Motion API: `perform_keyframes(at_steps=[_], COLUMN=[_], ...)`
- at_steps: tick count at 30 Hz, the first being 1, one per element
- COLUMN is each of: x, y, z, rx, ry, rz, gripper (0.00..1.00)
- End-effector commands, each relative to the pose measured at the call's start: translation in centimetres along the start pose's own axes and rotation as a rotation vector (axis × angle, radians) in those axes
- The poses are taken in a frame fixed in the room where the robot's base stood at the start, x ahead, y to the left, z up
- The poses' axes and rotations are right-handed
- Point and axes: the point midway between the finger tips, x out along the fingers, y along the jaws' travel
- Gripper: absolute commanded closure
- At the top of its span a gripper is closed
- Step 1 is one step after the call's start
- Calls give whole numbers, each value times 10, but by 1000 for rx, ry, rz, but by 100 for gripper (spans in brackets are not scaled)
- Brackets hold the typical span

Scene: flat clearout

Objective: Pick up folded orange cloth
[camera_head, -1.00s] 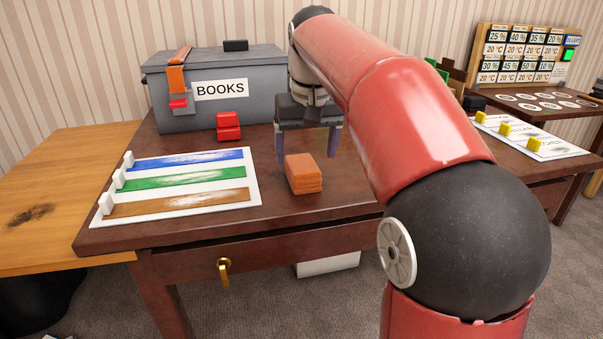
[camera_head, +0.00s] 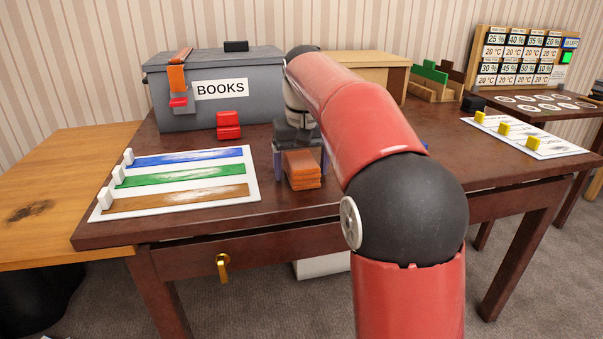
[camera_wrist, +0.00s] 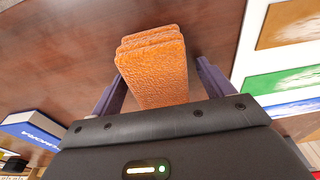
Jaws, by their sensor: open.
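The folded orange cloth (camera_head: 301,170) lies as a layered block on the dark wooden table, near the middle of its front part. It also shows in the wrist view (camera_wrist: 155,70), upright in the picture and reaching in between the fingers. My gripper (camera_head: 299,172) is low behind the cloth in the head view, with one finger on each side of it. In the wrist view my gripper (camera_wrist: 160,85) is open, and a gap shows between the cloth and the right finger. The left finger is close to the cloth; I cannot tell whether it touches.
A white board (camera_head: 250,197) with blue, green and brown strips lies left of the cloth. A grey BOOKS box (camera_head: 220,110) and a red block (camera_head: 228,127) stand behind. A blue-sided book (camera_wrist: 35,132) is at the left in the wrist view. The table's front edge is close.

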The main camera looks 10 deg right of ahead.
Motion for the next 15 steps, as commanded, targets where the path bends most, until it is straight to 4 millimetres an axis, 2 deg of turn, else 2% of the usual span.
perform_keyframes(at_steps=[6, 15], x=[0, 0], y=[0, 0], z=[0, 0], rx=[0, 0], ry=[1, 1], rz=[0, 0], gripper=[21, 61])
